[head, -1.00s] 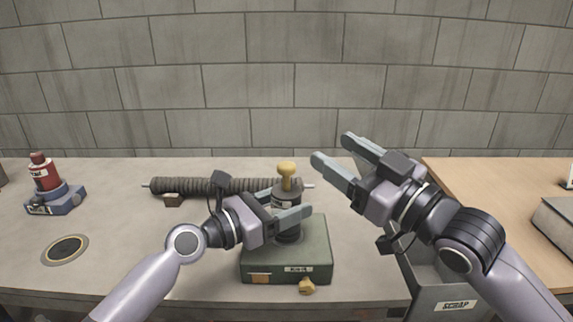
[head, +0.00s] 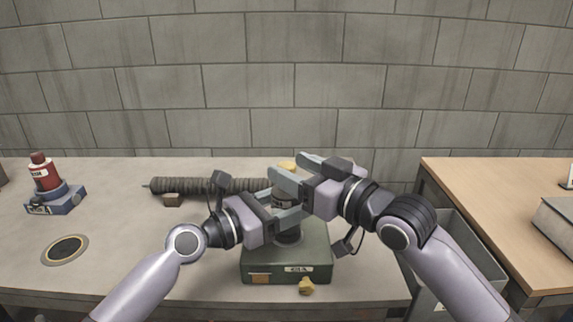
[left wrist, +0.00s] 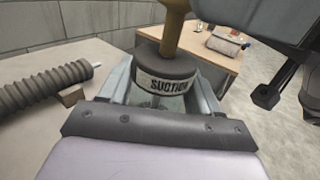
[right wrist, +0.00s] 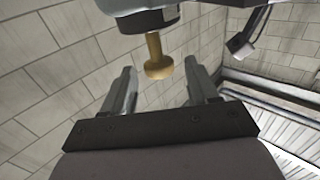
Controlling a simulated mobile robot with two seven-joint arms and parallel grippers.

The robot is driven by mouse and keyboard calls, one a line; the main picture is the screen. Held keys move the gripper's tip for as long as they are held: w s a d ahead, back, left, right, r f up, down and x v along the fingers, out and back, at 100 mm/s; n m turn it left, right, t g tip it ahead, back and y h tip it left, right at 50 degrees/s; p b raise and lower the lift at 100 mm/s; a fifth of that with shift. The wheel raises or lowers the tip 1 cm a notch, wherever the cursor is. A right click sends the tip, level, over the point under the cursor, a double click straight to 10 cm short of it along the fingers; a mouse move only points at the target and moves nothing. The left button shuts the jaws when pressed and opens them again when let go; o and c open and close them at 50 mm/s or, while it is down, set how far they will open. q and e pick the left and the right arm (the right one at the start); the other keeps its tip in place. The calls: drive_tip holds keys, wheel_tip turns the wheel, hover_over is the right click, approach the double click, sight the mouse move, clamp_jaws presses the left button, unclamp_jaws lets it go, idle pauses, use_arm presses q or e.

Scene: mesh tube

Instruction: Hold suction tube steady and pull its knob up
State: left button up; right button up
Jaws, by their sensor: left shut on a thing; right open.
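The dark suction tube (left wrist: 165,78), labelled "SUCTION" in the left wrist view, stands upright on a green box (head: 287,262). My left gripper (head: 292,205) is shut on the tube's body from the left. The yellow knob (right wrist: 157,62) on a yellow stem shows in the right wrist view, where the picture is upside down. My right gripper (head: 296,168) is open, its fingers at either side of the knob's line. In the head view, the right gripper hides most of the knob and the tube's top.
A ribbed hose (head: 210,185) lies behind on the grey bench. A grey bin (head: 462,245) is at right, beside a wooden table (head: 510,215). A small yellow knob (head: 306,286) is on the box front.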

sight(288, 165)
drive_tip(key=shift+x, duration=1.15)
clamp_jaws()
use_arm(q)
drive_tip(key=shift+f, duration=0.1)
use_arm(e)
drive_tip(key=shift+r, duration=2.85)
unclamp_jaws()
drive_tip(key=shift+f, duration=0.1)
drive_tip(key=shift+s+d, duration=0.1)
drive_tip(key=v, duration=1.1)
drive_tip(key=shift+s+d, duration=0.25)
drive_tip(key=shift+d, duration=0.05)
